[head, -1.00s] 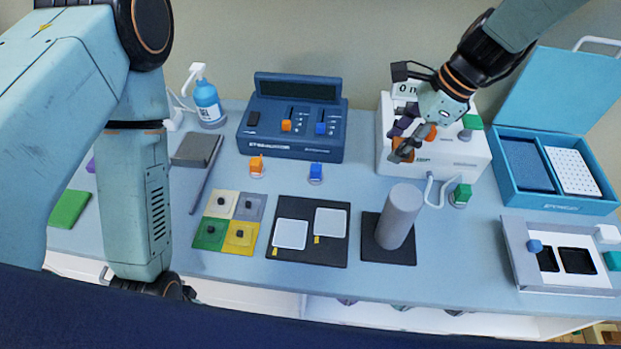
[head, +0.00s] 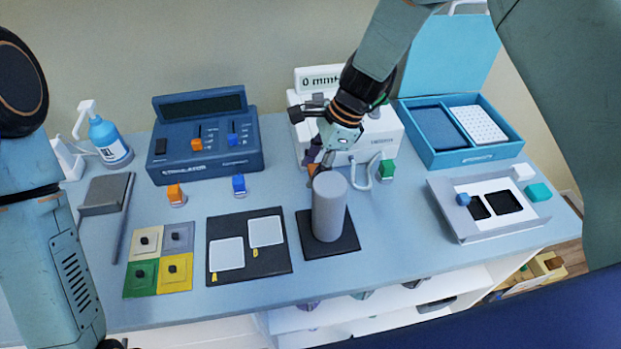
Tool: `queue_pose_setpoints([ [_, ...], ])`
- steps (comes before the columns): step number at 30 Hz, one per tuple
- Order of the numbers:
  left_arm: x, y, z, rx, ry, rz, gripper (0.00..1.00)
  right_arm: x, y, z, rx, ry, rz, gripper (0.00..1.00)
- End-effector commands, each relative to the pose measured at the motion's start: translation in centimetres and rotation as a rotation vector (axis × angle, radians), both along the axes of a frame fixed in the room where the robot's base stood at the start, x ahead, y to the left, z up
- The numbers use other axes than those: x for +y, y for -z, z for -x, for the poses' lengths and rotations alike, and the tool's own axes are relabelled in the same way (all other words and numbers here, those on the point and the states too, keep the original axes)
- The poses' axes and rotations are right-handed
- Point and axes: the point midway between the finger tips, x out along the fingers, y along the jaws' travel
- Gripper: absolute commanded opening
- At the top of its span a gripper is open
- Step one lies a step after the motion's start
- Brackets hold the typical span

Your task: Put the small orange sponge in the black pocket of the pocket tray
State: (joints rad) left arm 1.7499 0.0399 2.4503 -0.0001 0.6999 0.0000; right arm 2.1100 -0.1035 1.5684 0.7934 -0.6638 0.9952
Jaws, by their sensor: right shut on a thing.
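My right gripper (head: 318,172) points down in front of the white device, just behind the top of the grey cylinder. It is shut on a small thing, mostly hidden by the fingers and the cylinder. The pocket tray (head: 470,234) lies at the right of the table, pale grey with black pockets (head: 503,202). My left gripper is out of view.
The grey cylinder (head: 329,208) stands upright on a black mat (head: 351,243), close to my right gripper. A white device (head: 385,128) is behind, with a green plug (head: 387,170) before it. An open blue case (head: 480,155) stands behind the tray. Table between cylinder and tray is clear.

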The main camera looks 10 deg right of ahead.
Motion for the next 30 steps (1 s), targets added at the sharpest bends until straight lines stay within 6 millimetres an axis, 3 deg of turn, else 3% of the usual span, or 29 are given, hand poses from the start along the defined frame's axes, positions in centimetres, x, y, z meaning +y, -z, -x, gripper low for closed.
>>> queue_pose_setpoints([
  [10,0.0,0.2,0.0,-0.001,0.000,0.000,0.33,0.0,3.8,0.1,0.002,0.001,0.000,0.21],
  [21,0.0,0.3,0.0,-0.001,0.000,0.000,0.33,0.0,4.2,0.0,-0.001,0.001,0.000,0.21],
  [22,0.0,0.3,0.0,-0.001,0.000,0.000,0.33,0.0,4.1,0.0,-0.001,0.001,0.000,0.49],
  [25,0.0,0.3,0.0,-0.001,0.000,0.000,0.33,0.0,4.1,0.0,-0.001,0.001,0.000,0.56],
  [30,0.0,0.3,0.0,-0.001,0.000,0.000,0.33,0.0,4.1,0.0,-0.001,0.000,0.000,0.56],
])
